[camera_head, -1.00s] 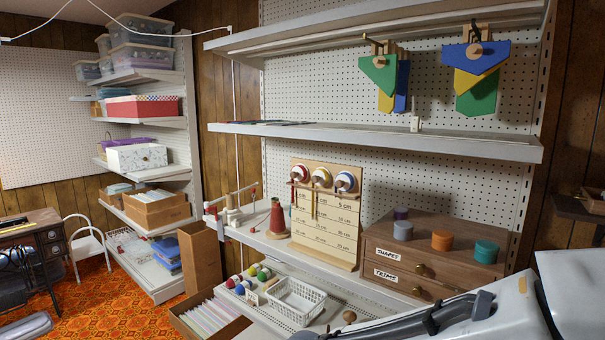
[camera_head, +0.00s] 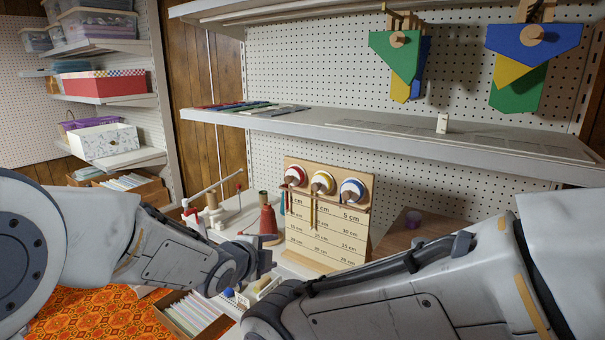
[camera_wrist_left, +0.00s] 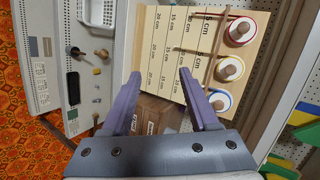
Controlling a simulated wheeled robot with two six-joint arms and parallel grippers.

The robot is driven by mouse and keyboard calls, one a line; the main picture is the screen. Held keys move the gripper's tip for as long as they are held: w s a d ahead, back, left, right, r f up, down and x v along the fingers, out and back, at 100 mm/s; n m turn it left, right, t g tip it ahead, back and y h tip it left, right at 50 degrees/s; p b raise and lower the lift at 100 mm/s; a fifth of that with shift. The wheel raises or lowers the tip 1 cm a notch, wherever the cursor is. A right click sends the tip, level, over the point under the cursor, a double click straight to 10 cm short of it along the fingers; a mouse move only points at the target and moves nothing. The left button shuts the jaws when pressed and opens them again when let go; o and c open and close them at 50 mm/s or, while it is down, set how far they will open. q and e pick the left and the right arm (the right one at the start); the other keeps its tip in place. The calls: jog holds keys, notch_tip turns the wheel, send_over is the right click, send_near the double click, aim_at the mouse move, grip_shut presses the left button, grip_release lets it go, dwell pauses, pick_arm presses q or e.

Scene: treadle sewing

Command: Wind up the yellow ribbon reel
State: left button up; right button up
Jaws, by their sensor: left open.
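The yellow ribbon reel (camera_head: 322,182) is the middle of three reels at the top of an upright wooden board (camera_head: 340,240) marked in centimetres. A yellow ribbon (camera_head: 313,213) hangs from it down the board. The yellow reel also shows in the left wrist view (camera_wrist_left: 230,68), with a wooden knob at its centre. My left gripper (camera_head: 265,262) is in front of and below the board in the head view. In the left wrist view its two purple fingers (camera_wrist_left: 160,73) are spread and empty, below and apart from the reels. My right arm crosses the lower right; its gripper is not seen.
The red reel (camera_head: 295,174) and blue reel (camera_head: 352,190) flank the yellow one. A red cone (camera_head: 268,222) stands left of the board. A shelf (camera_head: 380,145) runs above. A wooden cabinet (camera_head: 395,237) stands right, mostly hidden by my right arm.

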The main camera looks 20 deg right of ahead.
aim_at(314, 189)
pick_arm(q)
jog(key=w+d+r+m+h+p, duration=0.2)
jog(key=w+d+m, duration=0.2)
jog(key=w+d+r+m+h+p, duration=0.2)
jog(key=w+d+r+m+p, duration=0.1)
jog(key=w+d+m, duration=0.1)
jog(key=w+d+r+m+t+h+p, duration=0.1)
jog(key=w+d+r+m+h+p, duration=0.1)
jog(key=w+d+m+p, duration=0.1)
jog(key=shift+w+d+r+m+h, duration=0.15)
jog(key=shift+w+d+m+h, duration=0.1)
jog(key=shift+d, duration=0.2)
jog(key=shift+w+d+r+m+h, duration=0.15)
jog(key=shift+w+d, duration=0.05)
jog(key=shift+d, duration=0.2)
jog(key=shift+p+x, duration=0.4)
jog(key=shift+x, duration=0.55)
pick_arm(e)
notch_tip(314, 189, up, 10)
pick_arm(q)
jog(key=shift+f, duration=0.15)
jog(key=shift+c, duration=0.3)
pick_arm(e)
jog(key=shift+s, duration=0.1)
pick_arm(q)
grip_shut()
